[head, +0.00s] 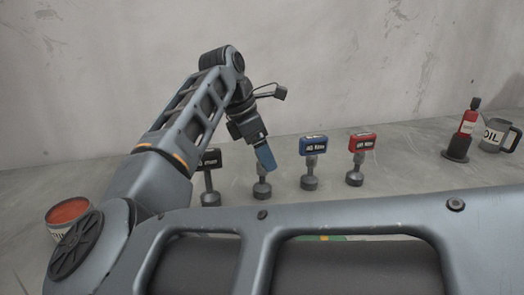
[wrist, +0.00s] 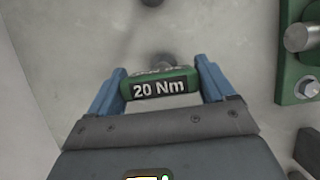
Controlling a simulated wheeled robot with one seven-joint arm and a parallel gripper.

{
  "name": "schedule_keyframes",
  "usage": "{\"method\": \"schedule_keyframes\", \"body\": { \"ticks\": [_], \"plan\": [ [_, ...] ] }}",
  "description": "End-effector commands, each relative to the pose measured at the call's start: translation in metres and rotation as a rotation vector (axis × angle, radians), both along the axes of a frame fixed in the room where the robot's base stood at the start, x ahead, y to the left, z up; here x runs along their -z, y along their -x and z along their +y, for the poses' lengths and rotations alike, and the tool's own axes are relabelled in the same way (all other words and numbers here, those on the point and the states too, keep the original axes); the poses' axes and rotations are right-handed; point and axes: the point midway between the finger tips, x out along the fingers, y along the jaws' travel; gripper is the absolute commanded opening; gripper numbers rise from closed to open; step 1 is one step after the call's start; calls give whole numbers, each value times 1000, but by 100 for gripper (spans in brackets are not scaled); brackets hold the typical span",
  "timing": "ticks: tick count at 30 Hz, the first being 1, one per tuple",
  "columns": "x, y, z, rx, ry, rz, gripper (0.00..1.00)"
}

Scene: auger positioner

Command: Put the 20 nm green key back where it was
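The green key (wrist: 160,87), labelled 20 Nm, sits between my gripper's two blue fingers in the wrist view. Both fingers appear to touch its ends, so my gripper (wrist: 160,85) looks shut on it. In the head view my gripper (head: 265,157) points down over a grey stand (head: 262,190), second from the left in the row. The finger hides the green key's head there. I cannot tell whether the key rests on this stand or is held just above it.
A black key (head: 209,158) stands left of my gripper; a blue key (head: 313,146) and a red key (head: 361,143) stand to the right. A red bottle (head: 468,122) and an oil can (head: 494,134) are far right. A tin (head: 69,211) is at left. Green metal (wrist: 301,75) shows in the wrist view.

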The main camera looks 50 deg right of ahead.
Motion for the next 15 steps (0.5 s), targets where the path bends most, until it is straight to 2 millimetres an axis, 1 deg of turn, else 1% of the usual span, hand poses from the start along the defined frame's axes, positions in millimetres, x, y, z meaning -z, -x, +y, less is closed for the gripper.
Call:
{"method": "schedule_keyframes", "body": {
  "ticks": [1, 5, 11, 15],
  "plan": [
    [-1, 0, 0, 0, 0, 0, 88],
    [-1, 0, 0, 0, 0, 0, 100],
    [-1, 0, 0, 0, 0, 0, 100],
    [-6, 0, 0, 0, 0, 0, 100]
  ]
}}
